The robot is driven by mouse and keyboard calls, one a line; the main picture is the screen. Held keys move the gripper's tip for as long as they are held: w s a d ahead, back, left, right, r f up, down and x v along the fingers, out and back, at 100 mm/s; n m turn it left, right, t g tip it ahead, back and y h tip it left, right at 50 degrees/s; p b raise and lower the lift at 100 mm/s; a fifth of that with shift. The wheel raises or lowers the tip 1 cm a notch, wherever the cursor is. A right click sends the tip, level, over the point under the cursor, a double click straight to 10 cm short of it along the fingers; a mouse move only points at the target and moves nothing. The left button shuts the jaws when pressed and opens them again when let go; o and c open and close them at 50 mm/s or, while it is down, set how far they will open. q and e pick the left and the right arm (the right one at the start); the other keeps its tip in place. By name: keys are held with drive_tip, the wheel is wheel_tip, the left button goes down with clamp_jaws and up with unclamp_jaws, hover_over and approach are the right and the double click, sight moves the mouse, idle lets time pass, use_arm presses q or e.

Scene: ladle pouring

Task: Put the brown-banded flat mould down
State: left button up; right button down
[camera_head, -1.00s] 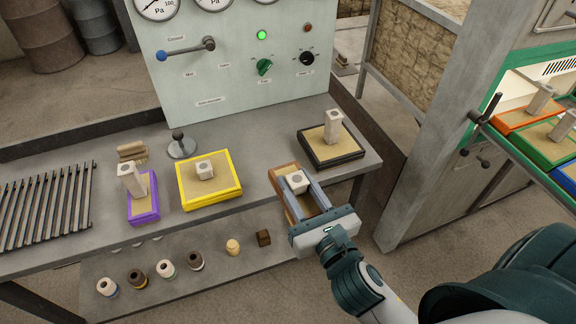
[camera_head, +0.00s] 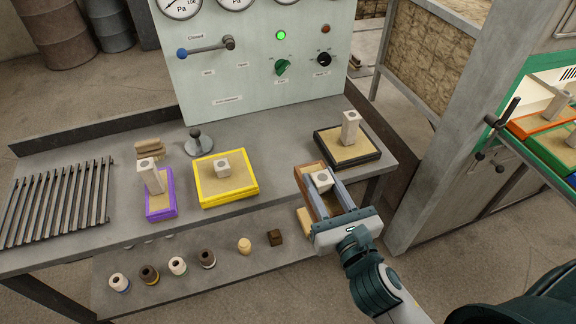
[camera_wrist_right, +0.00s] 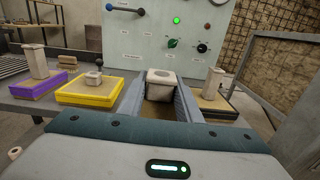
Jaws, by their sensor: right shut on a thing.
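The brown-banded flat mould (camera_head: 307,181) is in my right gripper (camera_head: 327,183), at the front right edge of the workbench. Its brown side shows left of the fingers, and a short pale block with a round hole (camera_head: 321,180) stands on it between them. The fingers and gripper body hide much of the mould. I cannot tell whether it touches the bench. In the right wrist view the pale block (camera_wrist_right: 161,84) stands between the two grey fingers (camera_wrist_right: 160,103). My left gripper is not in view.
The workbench (camera_head: 275,160) carries a black-banded mould (camera_head: 374,155) behind my right gripper, a yellow-banded one (camera_head: 238,187) to its left and a purple-banded one (camera_head: 160,206). Bare bench lies between yellow and black. Several small pots stand on the lower shelf (camera_head: 215,281).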

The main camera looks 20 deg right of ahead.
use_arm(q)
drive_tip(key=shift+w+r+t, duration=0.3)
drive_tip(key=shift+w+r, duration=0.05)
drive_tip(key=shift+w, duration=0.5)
use_arm(e)
drive_tip(key=w+d+r, duration=0.2)
drive_tip(key=w+d, duration=0.6)
drive_tip(key=w, duration=0.5)
drive_tip(key=shift+w+d+n+y, duration=0.3)
drive_tip(key=shift+w+d+y, duration=0.05)
drive_tip(key=shift+d+y, duration=0.05)
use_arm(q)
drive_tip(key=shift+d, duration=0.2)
